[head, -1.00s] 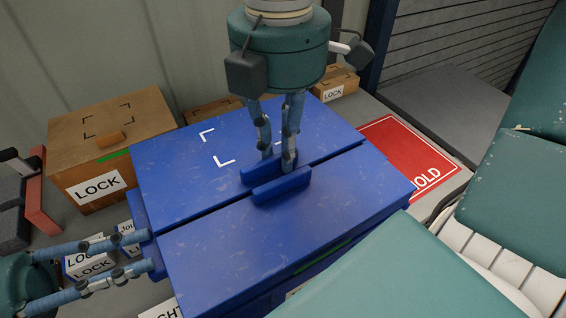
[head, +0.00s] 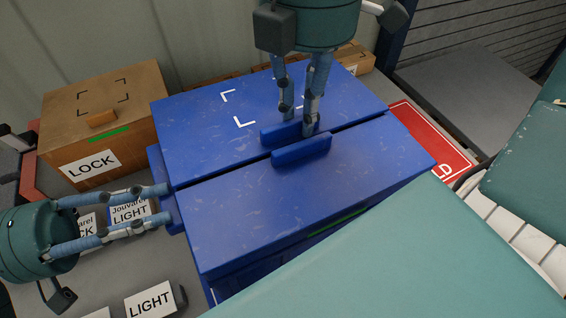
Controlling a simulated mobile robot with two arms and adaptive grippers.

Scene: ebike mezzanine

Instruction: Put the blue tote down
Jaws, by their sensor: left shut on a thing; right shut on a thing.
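The blue tote (head: 300,215) fills the middle of the head view, with a two-part scuffed lid and a raised grip on each half. My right gripper (head: 311,130) comes down from the top and is shut on the tote's grip near the lid seam. My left gripper (head: 168,205) reaches in from the left and is shut on the tote's left side ledge. The tote's underside is hidden, so I cannot tell whether it touches the table. The red sign (head: 432,140), ending in "LD", is partly hidden behind the tote's right side.
A brown box marked LOCK (head: 70,130) stands at the left back. Small boxes labelled LIGHT (head: 150,303) lie at the lower left on the grey table (head: 195,270). More brown boxes stand behind the tote. A grey slab (head: 450,95) lies at the right back.

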